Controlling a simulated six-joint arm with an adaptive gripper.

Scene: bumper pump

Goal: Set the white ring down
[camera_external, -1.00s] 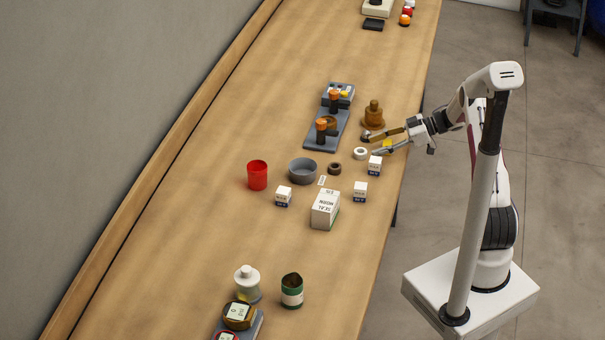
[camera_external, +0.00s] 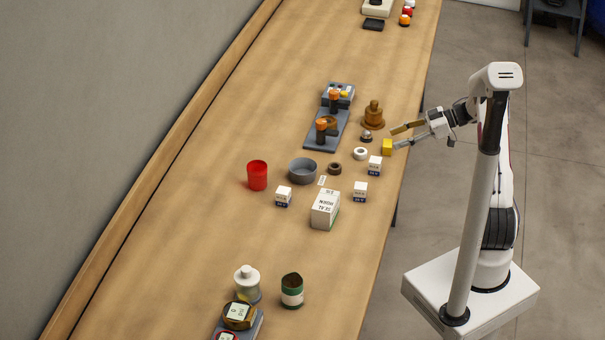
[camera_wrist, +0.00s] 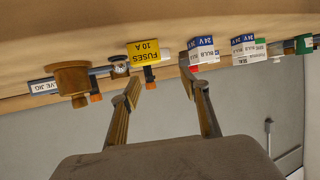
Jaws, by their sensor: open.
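The white ring (camera_external: 360,153) lies flat on the wooden table (camera_external: 215,215), close to the table's right side. Nothing holds it. My gripper (camera_external: 394,139) is open and empty, up and to the right of the ring, clear of it and near the table's right edge. In the wrist view its two fingers (camera_wrist: 160,88) are spread with nothing between the tips. I cannot make out the white ring in the wrist view.
A yellow fuse box (camera_external: 387,147) stands near my fingertips. A small metal knob (camera_external: 366,136), a brown ring (camera_external: 334,168) and white bulb boxes (camera_external: 375,165) surround the ring. A brass piece (camera_external: 373,115) stands behind.

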